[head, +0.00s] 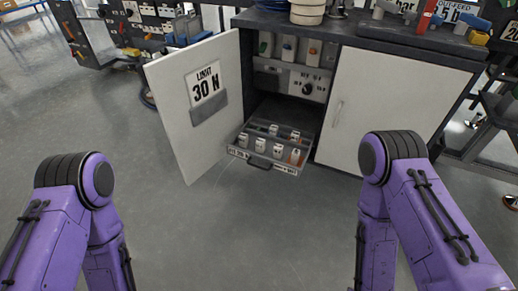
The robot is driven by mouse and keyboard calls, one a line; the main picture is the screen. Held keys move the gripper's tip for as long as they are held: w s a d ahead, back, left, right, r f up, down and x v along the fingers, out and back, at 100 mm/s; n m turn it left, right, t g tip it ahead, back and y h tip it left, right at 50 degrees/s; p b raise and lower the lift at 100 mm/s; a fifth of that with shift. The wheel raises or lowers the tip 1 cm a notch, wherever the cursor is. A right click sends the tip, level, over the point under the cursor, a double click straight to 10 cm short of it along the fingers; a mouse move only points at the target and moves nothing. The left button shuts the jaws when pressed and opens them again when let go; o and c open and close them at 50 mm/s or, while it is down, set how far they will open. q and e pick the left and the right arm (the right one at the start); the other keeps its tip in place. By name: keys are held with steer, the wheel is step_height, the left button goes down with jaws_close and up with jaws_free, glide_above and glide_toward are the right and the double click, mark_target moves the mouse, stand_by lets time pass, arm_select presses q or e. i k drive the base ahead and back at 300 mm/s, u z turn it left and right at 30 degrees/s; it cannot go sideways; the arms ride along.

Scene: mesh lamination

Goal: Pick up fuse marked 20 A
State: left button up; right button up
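Several small white fuses stand upright in a pulled-out grey drawer (312,146) low in the cabinet. In the front row are a left fuse (243,140), two middle fuses (260,144) (278,149) and a right fuse (295,156) with an orange-red part. Two more fuses (273,130) (295,135) stand behind. Their markings are too small to read, so I cannot tell which is 20 A. My two purple arms come in at the lower left and lower right. Both grippers are out of view.
The cabinet's left door (165,95), with a "LIMIT 30 N" sign (206,85), stands open. The right door (385,100) is shut. A control panel with a black knob (307,88) sits above the drawer. The floor (240,235) in front is clear.

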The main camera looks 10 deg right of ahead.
mark_target(260, 144)
steer(key=z, duration=0.55)
steer(key=k, duration=1.25)
steer(key=u, duration=0.1)
steer(key=i, duration=0.5)
steer(key=u, duration=0.75)
steer(key=i, duration=1)
steer(key=z, duration=0.95)
steer(key=i, duration=1.1)
steer(key=z, duration=0.3)
